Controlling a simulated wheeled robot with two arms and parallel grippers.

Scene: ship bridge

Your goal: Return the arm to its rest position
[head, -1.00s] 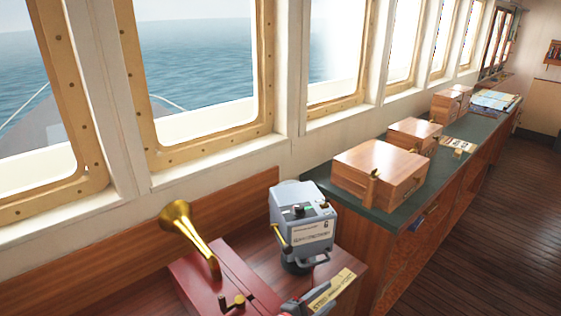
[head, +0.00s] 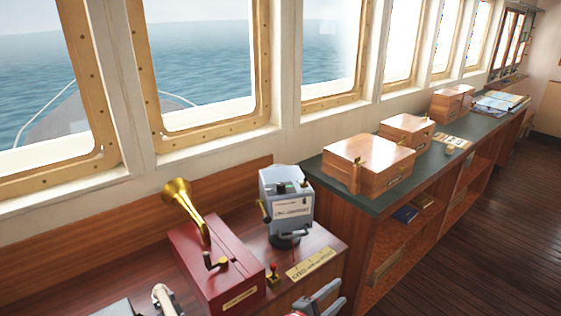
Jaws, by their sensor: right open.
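My right gripper (head: 320,302) shows at the bottom edge, right of centre, as grey fingers with a bit of red. It is open, with nothing seen between the fingers. It is in front of the wooden console (head: 335,250), and the rest of the arm is cut off by the frame. My left gripper is not in view.
A green-topped counter (head: 322,172) with wooden boxes (head: 368,163) runs back right. Floor (head: 470,240) at right is clear.

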